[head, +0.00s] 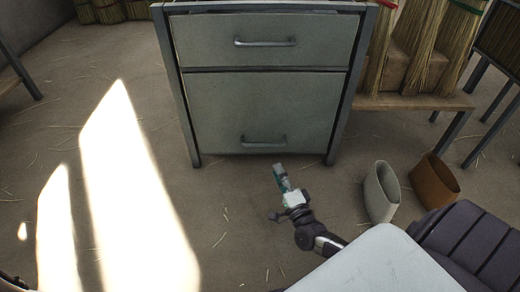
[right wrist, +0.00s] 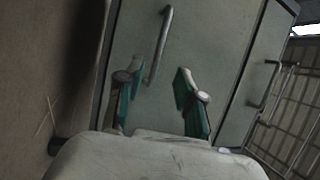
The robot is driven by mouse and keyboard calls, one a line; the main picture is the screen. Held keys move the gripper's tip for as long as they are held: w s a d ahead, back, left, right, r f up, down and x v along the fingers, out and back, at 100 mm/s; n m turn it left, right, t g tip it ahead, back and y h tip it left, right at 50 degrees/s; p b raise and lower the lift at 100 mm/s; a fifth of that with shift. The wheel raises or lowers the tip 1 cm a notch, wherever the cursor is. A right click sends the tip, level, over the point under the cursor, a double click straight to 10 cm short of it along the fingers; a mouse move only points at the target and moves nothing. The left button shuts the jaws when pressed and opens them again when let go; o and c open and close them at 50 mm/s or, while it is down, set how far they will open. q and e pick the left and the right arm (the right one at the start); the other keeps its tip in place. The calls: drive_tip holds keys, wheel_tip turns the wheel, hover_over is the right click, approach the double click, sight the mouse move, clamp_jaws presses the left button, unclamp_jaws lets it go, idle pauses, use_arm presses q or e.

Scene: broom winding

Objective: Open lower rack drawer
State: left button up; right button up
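A grey metal cabinet stands ahead with two drawers. The lower rack drawer (head: 265,112) is shut, with a bar handle (head: 263,141) near its bottom edge. The upper drawer (head: 264,42) has its own handle. My right gripper (head: 281,178) is just below and in front of the lower handle in the head view. In the right wrist view its two green-padded fingers (right wrist: 157,95) are apart and empty. The lower handle (right wrist: 159,45) shows beyond the fingertips, nearer the left finger, and does not appear gripped. My left gripper is not in clear view.
A grey-white container (head: 381,193) and a brown one (head: 434,181) stand on the floor at right. A wooden bench (head: 412,102) with straw bundles is beside the cabinet. Straw bits litter the floor; the floor at left is clear.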

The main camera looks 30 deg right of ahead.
sight(264, 145)
drive_tip(key=b+x, duration=0.5)
drive_tip(key=x, duration=0.6)
drive_tip(key=shift+w, duration=0.4)
clamp_jaws()
